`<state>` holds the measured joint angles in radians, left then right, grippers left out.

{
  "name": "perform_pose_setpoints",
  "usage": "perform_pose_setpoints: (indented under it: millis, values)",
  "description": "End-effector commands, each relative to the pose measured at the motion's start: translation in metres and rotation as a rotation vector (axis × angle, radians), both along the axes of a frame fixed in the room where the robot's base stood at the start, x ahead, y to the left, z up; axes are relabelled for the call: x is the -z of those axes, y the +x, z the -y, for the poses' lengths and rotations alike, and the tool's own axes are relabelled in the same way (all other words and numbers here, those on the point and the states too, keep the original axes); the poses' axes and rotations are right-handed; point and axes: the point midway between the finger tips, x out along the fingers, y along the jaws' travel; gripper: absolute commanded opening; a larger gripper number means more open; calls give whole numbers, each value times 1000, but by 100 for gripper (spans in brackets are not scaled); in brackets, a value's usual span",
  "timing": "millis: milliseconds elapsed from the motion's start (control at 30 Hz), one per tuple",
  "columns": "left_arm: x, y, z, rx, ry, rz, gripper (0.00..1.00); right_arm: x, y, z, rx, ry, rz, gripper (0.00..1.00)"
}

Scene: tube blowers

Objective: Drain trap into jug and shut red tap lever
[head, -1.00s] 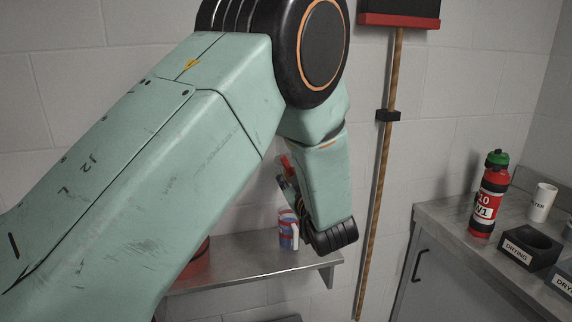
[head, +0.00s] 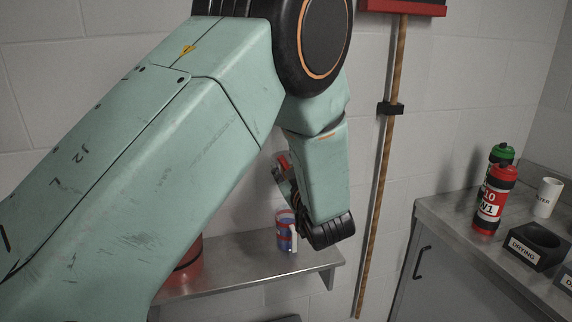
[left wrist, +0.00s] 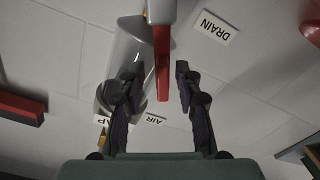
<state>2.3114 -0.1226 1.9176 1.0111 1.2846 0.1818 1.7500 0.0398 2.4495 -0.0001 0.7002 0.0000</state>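In the left wrist view my left gripper (left wrist: 156,100) is open. Its two dark fingers stand apart, with the red tap lever (left wrist: 162,65) reaching down between them in the picture. I see no clear contact between the fingers and the lever. The grey cylindrical trap (left wrist: 128,60) is behind the left finger, beside the lever. A "DRAIN" label (left wrist: 213,27) is on the wall to the right. In the head view my left arm hides the trap and most of the gripper (head: 285,185). I cannot pick out a jug. My right gripper is not in view.
A metal shelf (head: 235,262) under my left wrist holds a blue-and-red container (head: 286,232) and a red container (head: 185,265). A broom (head: 385,170) hangs right of the arm.

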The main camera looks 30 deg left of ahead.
Motion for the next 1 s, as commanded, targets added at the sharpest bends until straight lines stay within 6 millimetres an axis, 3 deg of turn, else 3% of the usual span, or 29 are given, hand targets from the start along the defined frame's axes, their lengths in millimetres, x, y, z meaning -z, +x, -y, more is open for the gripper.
perform_pose_setpoints:
  millis: [367,733,1000]
  values:
    - [0,-2,2,-1,0,1,33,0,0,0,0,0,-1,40]
    - [0,-1,1,0,0,1,2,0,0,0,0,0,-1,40]
    - [-1,-1,-1,-3,1,4,0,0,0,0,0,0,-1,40]
